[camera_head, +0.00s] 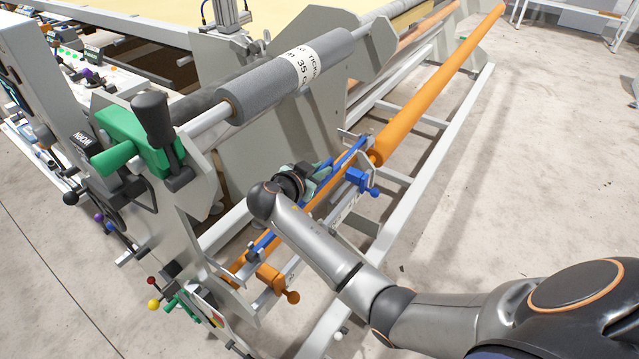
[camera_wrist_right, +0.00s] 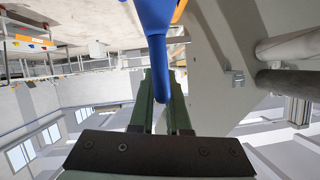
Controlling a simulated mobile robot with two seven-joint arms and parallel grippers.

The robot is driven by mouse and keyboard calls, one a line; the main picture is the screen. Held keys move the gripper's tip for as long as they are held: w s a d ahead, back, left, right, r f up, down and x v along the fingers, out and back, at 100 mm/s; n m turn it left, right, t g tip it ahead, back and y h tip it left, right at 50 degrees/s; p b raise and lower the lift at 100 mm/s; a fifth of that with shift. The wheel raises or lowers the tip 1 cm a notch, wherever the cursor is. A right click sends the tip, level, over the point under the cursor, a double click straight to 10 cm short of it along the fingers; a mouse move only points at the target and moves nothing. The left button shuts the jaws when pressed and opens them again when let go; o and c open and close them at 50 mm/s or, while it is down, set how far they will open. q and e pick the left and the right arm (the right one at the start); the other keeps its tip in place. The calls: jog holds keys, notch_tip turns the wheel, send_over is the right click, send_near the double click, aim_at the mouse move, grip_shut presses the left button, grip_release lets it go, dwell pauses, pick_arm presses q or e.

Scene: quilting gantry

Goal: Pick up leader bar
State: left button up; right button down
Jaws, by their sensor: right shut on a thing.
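A blue bar (camera_head: 346,154), which looks like the leader bar, lies slantwise along the lower front of the gantry, beside an orange rod. My right gripper (camera_head: 318,173) is shut on it partway along its length. In the right wrist view the blue bar (camera_wrist_right: 158,70) comes down from the top and its rounded tip sits between the green fingers of my right gripper (camera_wrist_right: 160,112). In the head view my wrist and forearm hide part of the bar. My left gripper is in no view.
A long orange roller (camera_head: 440,88) runs away to the upper right. A grey roller (camera_head: 285,78) lies above the bar. An orange clamp (camera_head: 272,280) and a blue clamp (camera_head: 358,180) sit close by. The concrete floor (camera_head: 540,150) at right is open.

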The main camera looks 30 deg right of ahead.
aim_at(318, 170)
notch_tip(318, 170, up, 10)
jog(key=shift+r+b, duration=0.1)
jog(key=shift+b, duration=0.2)
jog(key=s+a+r+n+t+y, duration=0.3)
jog(key=s+a+r+n+y, duration=0.1)
jog(key=a+n+y, duration=0.2)
jog(key=s+a+r+n+t+y, duration=0.4)
jog(key=s+a+r+n+y, duration=0.1)
jog(key=a, duration=0.4)
jog(key=shift+n+y+p, duration=0.35)
jog(key=shift+n+y, duration=0.25)
jog(key=shift+n, duration=0.2)
jog(key=shift+s+a+f, duration=0.1)
jog(key=shift+s, duration=0.1)
